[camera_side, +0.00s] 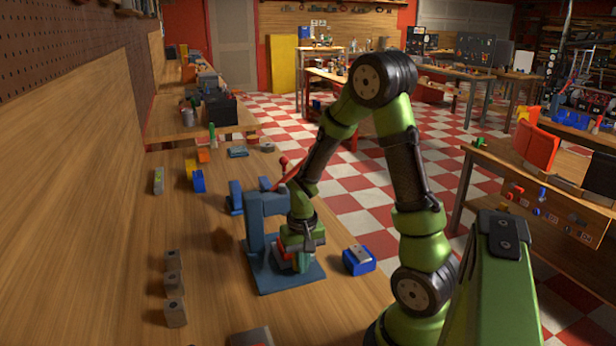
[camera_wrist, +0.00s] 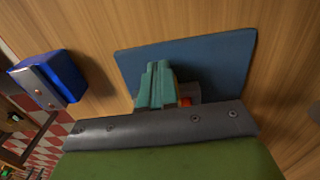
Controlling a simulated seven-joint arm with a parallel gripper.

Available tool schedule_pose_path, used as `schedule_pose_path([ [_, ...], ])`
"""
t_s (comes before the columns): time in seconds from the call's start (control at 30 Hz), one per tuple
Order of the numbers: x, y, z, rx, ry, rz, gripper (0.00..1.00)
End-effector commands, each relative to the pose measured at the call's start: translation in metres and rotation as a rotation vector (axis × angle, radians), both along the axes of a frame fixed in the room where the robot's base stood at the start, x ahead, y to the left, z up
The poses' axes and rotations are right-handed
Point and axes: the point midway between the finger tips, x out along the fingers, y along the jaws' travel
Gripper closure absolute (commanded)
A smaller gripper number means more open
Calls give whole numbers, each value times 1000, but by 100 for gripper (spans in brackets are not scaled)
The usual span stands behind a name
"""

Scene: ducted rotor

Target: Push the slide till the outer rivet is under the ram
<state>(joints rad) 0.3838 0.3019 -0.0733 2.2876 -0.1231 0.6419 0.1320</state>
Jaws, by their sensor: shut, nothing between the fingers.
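A blue-grey press stands on the workbench in the side view, with an upright column (camera_side: 257,232), a flat base plate (camera_side: 290,283) and a red lever (camera_side: 285,170). My gripper (camera_side: 303,264) is low over the base plate, in front of the column. Its teal fingers are shut and empty; they also show in the wrist view (camera_wrist: 157,82) above the blue base plate (camera_wrist: 222,62). A small orange-red part (camera_wrist: 185,102) shows beside the fingers, mostly hidden by my wrist. I cannot make out the slide, the outer rivet or the ram, nor whether the fingers touch anything.
A blue block with a metal top (camera_side: 358,260) sits right of the press; it also shows in the wrist view (camera_wrist: 48,80). Several small grey-brown blocks (camera_side: 174,285) stand at left. Blue and yellow parts (camera_side: 198,181) lie farther back.

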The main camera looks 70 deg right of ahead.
Motion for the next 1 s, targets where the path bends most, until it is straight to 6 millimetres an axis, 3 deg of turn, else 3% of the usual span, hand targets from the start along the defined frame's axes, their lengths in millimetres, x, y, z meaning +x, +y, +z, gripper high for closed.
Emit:
schedule_pose_path([
  [1.0, 14, -15, 0, -1, -1, -1, 100],
])
